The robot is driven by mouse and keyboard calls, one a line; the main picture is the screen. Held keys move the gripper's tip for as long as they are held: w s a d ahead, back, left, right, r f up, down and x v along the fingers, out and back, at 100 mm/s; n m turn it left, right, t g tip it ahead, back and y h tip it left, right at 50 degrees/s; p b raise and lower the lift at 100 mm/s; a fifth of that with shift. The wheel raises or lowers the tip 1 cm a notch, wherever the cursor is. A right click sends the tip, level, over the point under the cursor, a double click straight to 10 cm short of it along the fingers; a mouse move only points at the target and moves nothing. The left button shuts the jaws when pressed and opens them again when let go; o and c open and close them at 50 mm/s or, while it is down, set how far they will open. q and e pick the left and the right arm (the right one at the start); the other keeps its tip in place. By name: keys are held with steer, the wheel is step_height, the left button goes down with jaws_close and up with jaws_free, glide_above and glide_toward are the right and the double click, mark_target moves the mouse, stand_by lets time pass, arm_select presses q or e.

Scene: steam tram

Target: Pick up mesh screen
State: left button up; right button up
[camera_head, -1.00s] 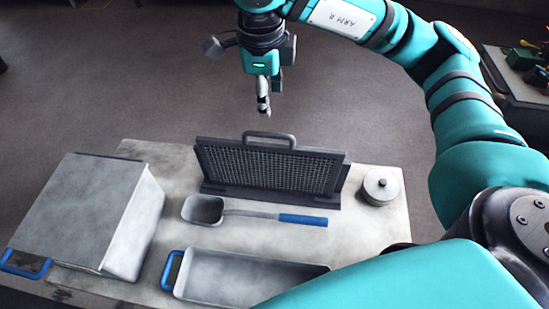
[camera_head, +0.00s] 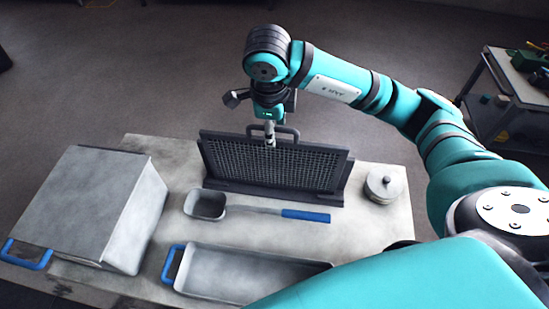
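The mesh screen (camera_head: 275,168) is a dark framed grid with a loop handle (camera_head: 288,130) on its top edge. It stands upright, leaning slightly, in a dark holder (camera_head: 260,192) on the light table (camera_head: 380,225). My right gripper (camera_head: 270,142) points down at the screen's top edge, by the left part of the handle. Its fingers are small and seen edge-on, so I cannot tell whether they are open or closed on the handle. My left gripper is not in view.
A scoop (camera_head: 205,205) with a blue handle and a shallow tray (camera_head: 240,275) lie in front of the screen. A large grey box (camera_head: 90,205) stands at left, a lidded pot (camera_head: 385,187) at right. A side table (camera_head: 500,90) stands at far right.

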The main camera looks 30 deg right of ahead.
mark_target(273, 160)
steer(key=shift+d+f+p, duration=0.1)
steer(key=shift+f+p, duration=0.45)
steer(key=shift+f, duration=0.1)
steer(key=f, duration=0.1)
steer(key=f+p, duration=0.1)
steer(key=f, duration=0.1)
steer(key=shift+w+d+f, duration=0.1)
steer(key=shift+w+f, duration=0.1)
steer(key=shift+w, duration=0.05)
steer(key=shift+w+f, duration=0.1)
steer(key=shift+f, duration=0.25)
jaws_close()
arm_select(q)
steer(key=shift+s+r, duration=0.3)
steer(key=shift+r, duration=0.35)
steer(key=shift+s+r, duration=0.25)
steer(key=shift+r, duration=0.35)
arm_select(e)
steer(key=shift+w+r, duration=0.1)
steer(key=shift+r, duration=0.05)
